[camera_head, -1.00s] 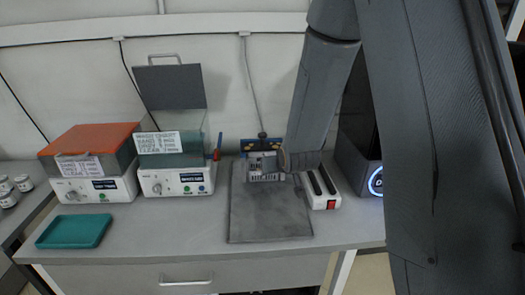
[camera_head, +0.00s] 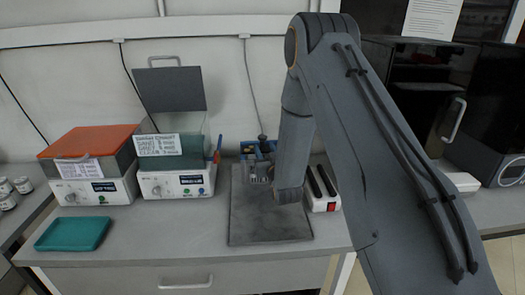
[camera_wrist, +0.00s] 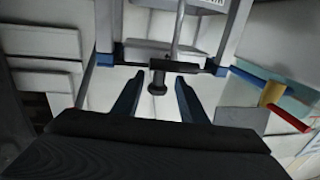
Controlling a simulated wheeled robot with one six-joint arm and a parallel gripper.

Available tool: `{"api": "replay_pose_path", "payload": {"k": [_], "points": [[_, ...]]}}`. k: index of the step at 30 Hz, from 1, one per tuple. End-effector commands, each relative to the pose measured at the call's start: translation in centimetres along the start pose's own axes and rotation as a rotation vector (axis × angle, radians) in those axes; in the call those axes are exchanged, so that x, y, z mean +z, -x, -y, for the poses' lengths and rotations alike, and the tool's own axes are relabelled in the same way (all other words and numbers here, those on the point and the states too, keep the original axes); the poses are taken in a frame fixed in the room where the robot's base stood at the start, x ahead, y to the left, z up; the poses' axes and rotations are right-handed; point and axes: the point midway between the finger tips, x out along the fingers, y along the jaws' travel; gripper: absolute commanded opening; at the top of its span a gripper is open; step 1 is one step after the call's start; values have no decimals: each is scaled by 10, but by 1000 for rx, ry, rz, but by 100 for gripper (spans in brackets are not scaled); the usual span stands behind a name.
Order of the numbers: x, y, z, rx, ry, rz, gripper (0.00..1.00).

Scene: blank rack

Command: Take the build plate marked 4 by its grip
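In the wrist view my gripper (camera_wrist: 158,100) is open. Its two dark blue fingers stand apart to the left and right of a dark knob-like grip (camera_wrist: 157,86). The grip hangs on a dark crossbar and lies between the fingers with gaps on both sides. No number 4 is readable, so I cannot tell which plate this grip belongs to. In the head view a small blue rack (camera_head: 265,147) stands at the back of a grey mat, with a dark knob (camera_head: 262,138) above it. My arm partly covers this area, and the fingertips cannot be made out there.
The grey mat (camera_head: 262,222) is clear in front. Left stand two white bath units, one with an orange lid (camera_head: 92,140), one with a raised dark lid (camera_head: 170,90). A teal tray (camera_head: 73,233) lies front left. A white two-slot unit (camera_head: 325,190) is close right of my arm.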

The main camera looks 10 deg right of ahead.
Motion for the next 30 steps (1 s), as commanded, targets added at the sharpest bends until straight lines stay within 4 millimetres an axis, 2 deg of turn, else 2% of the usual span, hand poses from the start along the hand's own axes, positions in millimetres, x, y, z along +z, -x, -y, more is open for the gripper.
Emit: {"api": "replay_pose_path", "payload": {"k": [9, 19, 26, 30], "points": [[-3, -41, -1, 0, 0, 0, 39], [-1, -47, -1, 0, 0, 1, 39], [-2, -47, -1, 0, 0, 1, 0], [-3, -47, -1, 0, 0, -1, 0]]}}
